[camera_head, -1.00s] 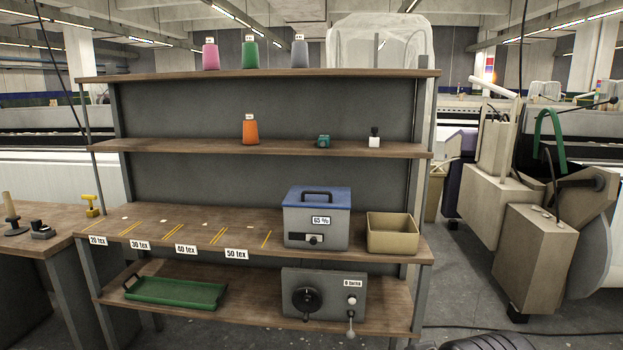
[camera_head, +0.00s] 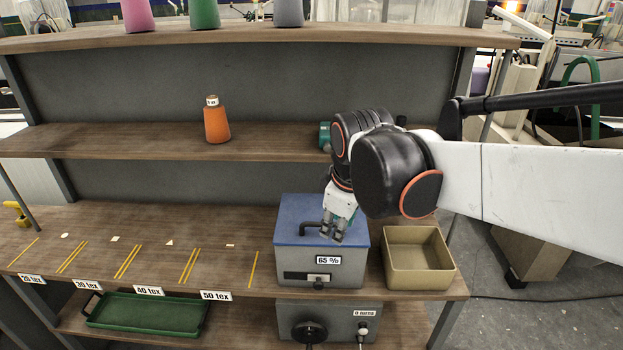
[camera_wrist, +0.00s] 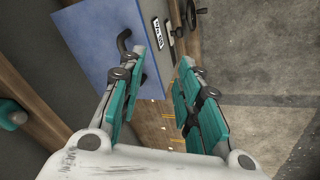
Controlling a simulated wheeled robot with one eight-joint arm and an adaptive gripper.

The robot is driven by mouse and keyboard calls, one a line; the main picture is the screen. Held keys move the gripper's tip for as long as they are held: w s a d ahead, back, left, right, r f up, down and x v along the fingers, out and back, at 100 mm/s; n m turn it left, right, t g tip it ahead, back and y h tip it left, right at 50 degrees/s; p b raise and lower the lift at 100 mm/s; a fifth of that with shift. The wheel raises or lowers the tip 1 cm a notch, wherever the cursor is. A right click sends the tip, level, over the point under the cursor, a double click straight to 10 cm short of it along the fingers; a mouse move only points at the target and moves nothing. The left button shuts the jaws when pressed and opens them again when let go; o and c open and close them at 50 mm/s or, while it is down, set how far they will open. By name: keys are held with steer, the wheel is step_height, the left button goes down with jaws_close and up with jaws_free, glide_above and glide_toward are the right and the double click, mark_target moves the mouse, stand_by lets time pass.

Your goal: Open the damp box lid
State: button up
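The damp box (camera_head: 290,262) is a grey box with a "65 %" label, standing on the shelving's work surface. Its blue lid (camera_head: 289,225) is closed. A black bar handle (camera_head: 306,227) sits on the lid, its right part hidden behind my gripper in the head view. My gripper (camera_head: 331,237) is over the lid's right half, pointing down. In the wrist view my gripper (camera_wrist: 165,62) has its teal-padded fingers apart with nothing held.
An open tan bin (camera_head: 418,281) stands right of the box. A grey unit (camera_head: 343,312) with a knob is below. The surface left of the box is mostly clear.

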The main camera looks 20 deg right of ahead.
steer(key=w+r+n+g+p, duration=0.2)
steer(key=w+r+n+p, duration=0.35)
steer(key=w+p, duration=0.25)
steer(key=f, duration=0.4)
steer(key=w+f+b, duration=0.1)
steer(key=f, duration=0.3)
steer(key=w+f+b, duration=0.1)
steer(key=f, duration=0.3)
steer(key=shift+w+d+f, duration=0.1)
steer(key=shift+d+f, duration=0.2)
steer(key=shift+f, duration=0.1)
jaws_close()
